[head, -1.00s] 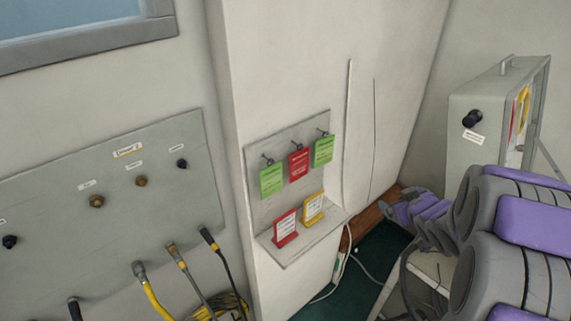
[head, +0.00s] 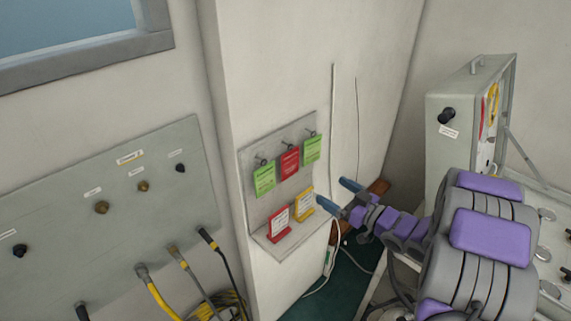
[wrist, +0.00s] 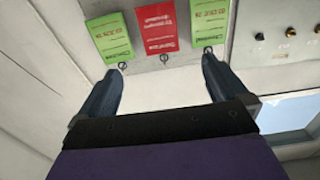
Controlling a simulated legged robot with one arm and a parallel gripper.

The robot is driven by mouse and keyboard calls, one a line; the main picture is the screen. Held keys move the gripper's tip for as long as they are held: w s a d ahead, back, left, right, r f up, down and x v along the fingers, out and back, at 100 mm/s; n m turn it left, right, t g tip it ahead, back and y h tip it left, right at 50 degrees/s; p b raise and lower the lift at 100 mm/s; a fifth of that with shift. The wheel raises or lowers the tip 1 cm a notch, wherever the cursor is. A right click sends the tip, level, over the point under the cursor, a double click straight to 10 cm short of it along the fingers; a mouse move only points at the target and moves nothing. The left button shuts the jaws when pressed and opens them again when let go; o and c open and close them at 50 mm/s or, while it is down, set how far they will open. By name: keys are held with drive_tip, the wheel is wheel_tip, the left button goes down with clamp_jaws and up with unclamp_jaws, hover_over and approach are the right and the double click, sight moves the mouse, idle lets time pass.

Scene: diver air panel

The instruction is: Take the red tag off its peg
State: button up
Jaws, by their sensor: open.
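The red tag (head: 289,163) hangs on the middle peg of a small grey board (head: 257,212) on the wall, between two green tags, left (head: 264,180) and right (head: 312,148). In the wrist view, the picture is upside down and the red tag (wrist: 160,27) shows ahead, between the green tags, with its peg below it. My gripper (head: 335,192) is open and empty, to the right of and below the tags, apart from them. Its two blue fingers (wrist: 163,77) spread on either side of the red tag in the wrist view.
A red card (head: 278,223) and a yellow card (head: 304,204) stand on the ledge below the hanging tags. A panel with knobs and hoses (head: 110,200) is to the left. A grey case (head: 464,110) stands at the right.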

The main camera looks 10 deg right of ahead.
approach(291, 163)
drive_tip(key=x, duration=0.3)
drive_tip(key=shift+x, duration=2.8)
drive_tip(key=shift+f, duration=0.2)
drive_tip(key=shift+c, duration=0.4)
drive_tip(key=c, duration=0.8)
drive_tip(key=shift+r, duration=0.1)
drive_tip(key=shift+r, duration=0.15)
drive_tip(key=v, duration=1.8)
drive_tip(key=shift+r, duration=0.1)
